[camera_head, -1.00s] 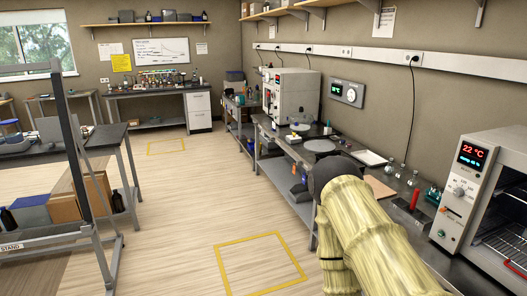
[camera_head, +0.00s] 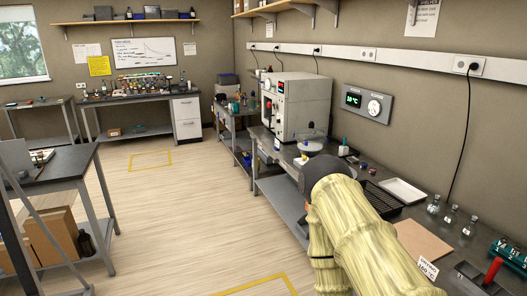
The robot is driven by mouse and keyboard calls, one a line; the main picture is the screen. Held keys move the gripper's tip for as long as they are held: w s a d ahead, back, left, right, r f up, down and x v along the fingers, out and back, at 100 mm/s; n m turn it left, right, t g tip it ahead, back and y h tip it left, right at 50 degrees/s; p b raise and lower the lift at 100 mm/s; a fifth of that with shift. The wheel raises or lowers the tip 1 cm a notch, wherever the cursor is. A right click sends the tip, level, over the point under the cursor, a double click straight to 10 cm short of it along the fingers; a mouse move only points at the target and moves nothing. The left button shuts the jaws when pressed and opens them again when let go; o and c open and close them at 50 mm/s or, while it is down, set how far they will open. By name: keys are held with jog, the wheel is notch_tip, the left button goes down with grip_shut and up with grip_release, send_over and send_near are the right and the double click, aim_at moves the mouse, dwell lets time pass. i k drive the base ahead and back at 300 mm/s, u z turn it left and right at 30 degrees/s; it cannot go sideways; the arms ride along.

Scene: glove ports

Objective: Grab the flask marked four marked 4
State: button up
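Three small clear glass flasks with dark stoppers stand in a row on the right-hand bench: a left one (camera_head: 433,206), a middle one (camera_head: 450,215) and a right one (camera_head: 470,226). They are too small for me to read any number, so I cannot tell which is marked 4. My arm, in a pale yellow sleeve with a dark joint at its far end, reaches over the bench's front edge, left of the flasks and apart from them. My gripper's fingers do not show.
Near the flasks are a white tray (camera_head: 402,190), a brown board (camera_head: 422,243), a dark rack (camera_head: 378,198), a red-handled item (camera_head: 493,268) and a green rack (camera_head: 510,251). A white instrument (camera_head: 301,105) stands farther back. The floor left of the bench is open; a table (camera_head: 55,170) stands left.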

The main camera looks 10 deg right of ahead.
aim_at(433, 209)
jog(key=i, duration=2.4)
jog(key=z, duration=2.05)
